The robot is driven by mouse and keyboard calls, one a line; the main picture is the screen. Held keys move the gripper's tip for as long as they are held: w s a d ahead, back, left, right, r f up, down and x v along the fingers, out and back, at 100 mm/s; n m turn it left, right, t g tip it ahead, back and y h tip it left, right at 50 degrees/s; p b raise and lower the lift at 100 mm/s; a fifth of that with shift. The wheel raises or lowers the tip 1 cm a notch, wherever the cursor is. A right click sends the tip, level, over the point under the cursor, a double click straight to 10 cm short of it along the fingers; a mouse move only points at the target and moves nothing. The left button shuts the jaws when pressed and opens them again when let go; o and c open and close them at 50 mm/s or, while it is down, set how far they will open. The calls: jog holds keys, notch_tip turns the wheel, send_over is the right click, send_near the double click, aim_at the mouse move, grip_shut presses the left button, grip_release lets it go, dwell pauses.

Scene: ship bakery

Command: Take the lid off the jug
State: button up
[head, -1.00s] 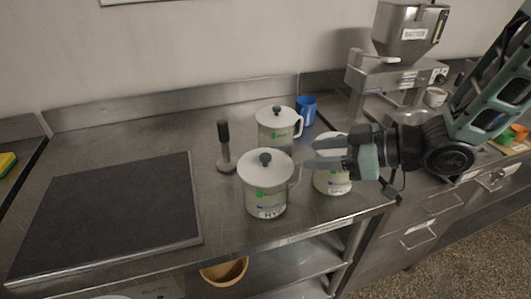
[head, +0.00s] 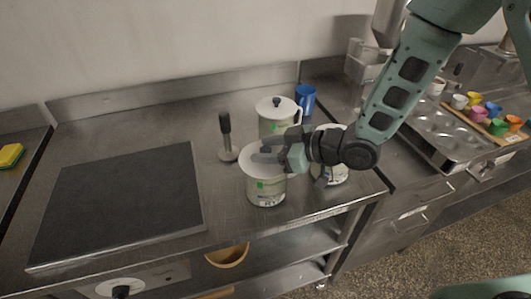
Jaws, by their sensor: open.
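Several white lidded jugs with green labels stand on the steel counter. The front jug (head: 265,191) has a flat white lid (head: 257,161) on it. My gripper (head: 262,153) is open over this lid, with its fingers around where the dark knob stands; the knob is hidden by the fingers. I cannot tell whether they touch it. A second jug (head: 274,126) stands behind with its lid (head: 277,107) and dark knob on. A third jug (head: 335,174) stands to the right, mostly hidden behind my gripper and wrist.
A dark-handled tamper (head: 226,140) stands just left of the front jug. A blue mug (head: 305,99) stands behind at the right. A dark flat plate (head: 120,210) covers the counter's left. A tray of small coloured cups (head: 478,114) is at the far right.

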jog(key=shift+w+a+f, duration=0.15)
jog(key=shift+a+f, duration=0.05)
jog(key=shift+a, duration=0.1)
jog(key=c, duration=1)
jog(key=shift+r, duration=0.1)
